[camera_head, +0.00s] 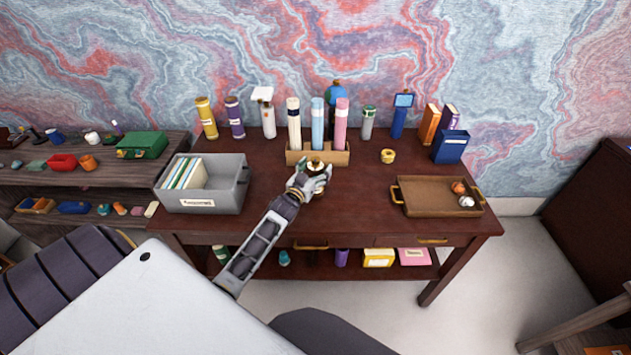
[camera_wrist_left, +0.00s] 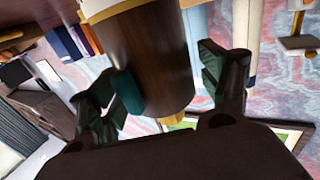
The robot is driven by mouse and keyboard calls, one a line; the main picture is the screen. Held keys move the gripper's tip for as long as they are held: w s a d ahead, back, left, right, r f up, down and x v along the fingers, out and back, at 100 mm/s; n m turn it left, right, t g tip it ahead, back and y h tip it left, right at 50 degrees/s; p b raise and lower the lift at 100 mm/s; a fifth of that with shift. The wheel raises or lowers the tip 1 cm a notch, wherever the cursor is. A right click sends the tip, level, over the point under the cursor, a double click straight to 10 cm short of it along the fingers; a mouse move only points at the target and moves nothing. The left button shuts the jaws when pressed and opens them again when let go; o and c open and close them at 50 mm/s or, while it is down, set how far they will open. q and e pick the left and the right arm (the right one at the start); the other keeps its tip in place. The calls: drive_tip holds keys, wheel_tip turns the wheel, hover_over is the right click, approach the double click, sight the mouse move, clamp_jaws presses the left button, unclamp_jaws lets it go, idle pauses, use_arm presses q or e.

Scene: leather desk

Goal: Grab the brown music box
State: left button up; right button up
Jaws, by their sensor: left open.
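The brown music box (camera_wrist_left: 150,50) is a dark brown cylinder with a pale gold band and a small gold part at its end in the left wrist view. In the head view it stands on the desk in front of the wooden tube rack, partly hidden by my left gripper (camera_head: 312,181). My left gripper also shows in the left wrist view (camera_wrist_left: 168,88), open, with one finger on each side of the cylinder. The left finger's pad looks close to its side; I cannot tell whether it touches. My right gripper is not in view.
The wooden rack (camera_head: 334,157) with white, blue and pink tubes stands right behind. A grey bin (camera_head: 228,197) is to the left, and a brown tray (camera_head: 425,210) with two balls to the right. A small yellow object (camera_head: 388,156) sits between. The desk front centre is clear.

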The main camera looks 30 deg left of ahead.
use_arm(q)
drive_tip(key=shift+c, duration=0.3)
drive_tip(key=c, duration=1.7)
drive_tip(key=shift+o, duration=0.2)
drive_tip(key=shift+r, duration=0.15)
drive_tip(key=shift+r, duration=4.9)
